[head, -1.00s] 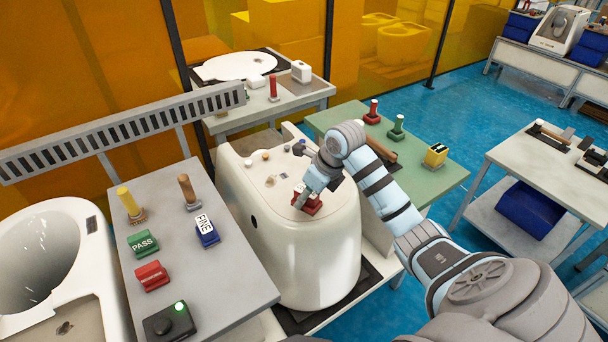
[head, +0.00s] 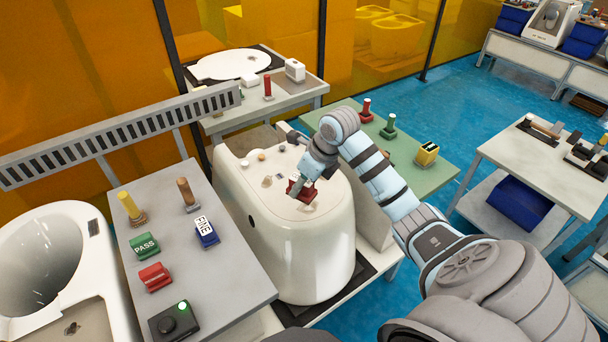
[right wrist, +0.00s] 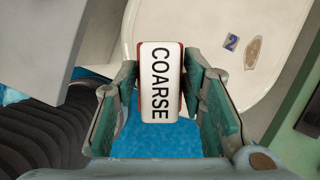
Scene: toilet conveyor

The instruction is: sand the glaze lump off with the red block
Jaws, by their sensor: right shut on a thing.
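The red block (head: 300,189) is in my right gripper (head: 303,183), over the top of the white ceramic piece (head: 290,240). In the right wrist view the gripper (right wrist: 160,85) is shut on the block's sides, and its white face (right wrist: 160,82) reads COARSE. I cannot tell whether the block touches the ceramic. Several small spots and lumps lie on the ceramic top, including a round tan one (head: 261,155). The right wrist view shows a brown oval patch (right wrist: 252,52) and a blue tag marked 2 (right wrist: 231,42). I cannot tell which is the glaze lump. My left gripper is out of view.
A grey table (head: 230,275) at left holds a green PASS block (head: 145,245), a red stamp-like block (head: 154,275), a blue FINE block (head: 206,232) and a black button box (head: 174,322). A green table (head: 425,180) with several tools stands right, beneath my right arm.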

